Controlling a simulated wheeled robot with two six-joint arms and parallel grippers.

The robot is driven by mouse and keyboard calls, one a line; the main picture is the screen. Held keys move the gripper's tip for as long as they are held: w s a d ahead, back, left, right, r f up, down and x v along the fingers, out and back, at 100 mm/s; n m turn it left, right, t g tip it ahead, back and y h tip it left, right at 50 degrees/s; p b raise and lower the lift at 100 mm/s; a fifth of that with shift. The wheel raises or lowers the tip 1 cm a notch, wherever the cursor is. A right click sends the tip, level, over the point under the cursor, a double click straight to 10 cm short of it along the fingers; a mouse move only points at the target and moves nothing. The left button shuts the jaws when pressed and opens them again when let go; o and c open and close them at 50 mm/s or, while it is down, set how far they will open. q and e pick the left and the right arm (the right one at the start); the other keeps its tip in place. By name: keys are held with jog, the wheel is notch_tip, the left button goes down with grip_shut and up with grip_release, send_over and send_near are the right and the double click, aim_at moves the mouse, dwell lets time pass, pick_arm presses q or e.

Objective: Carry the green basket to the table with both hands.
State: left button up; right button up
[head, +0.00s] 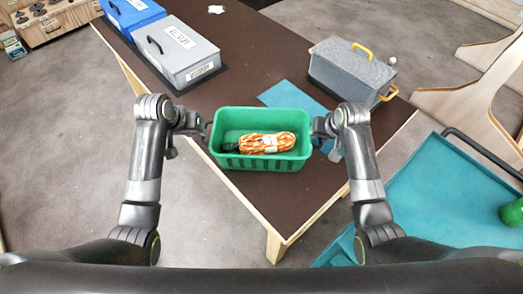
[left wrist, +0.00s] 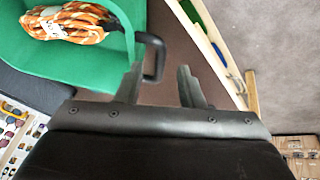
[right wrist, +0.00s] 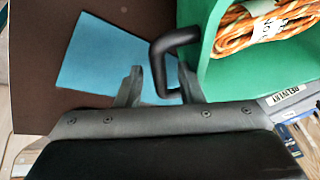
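The green basket (head: 230,163) is at the near part of the brown table (head: 290,205), with an orange and white rope bundle (head: 266,143) inside. My left gripper (head: 203,130) is at the basket's left side. In the left wrist view, its fingers (left wrist: 160,88) are apart, with the black left handle (left wrist: 153,60) between them. My right gripper (head: 318,128) is at the right side. In the right wrist view, its fingers (right wrist: 160,88) are apart, with the black right handle (right wrist: 160,55) between them. The basket's underside is hidden.
A teal mat (head: 290,97) lies just behind the basket. Grey cases (head: 350,70) (head: 182,55) and a blue case (head: 130,14) stand further back. A teal cart (head: 440,195) with a dark handle stands at the right, close to the table's corner.

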jog(key=v, duration=0.9)
dwell(0.3)
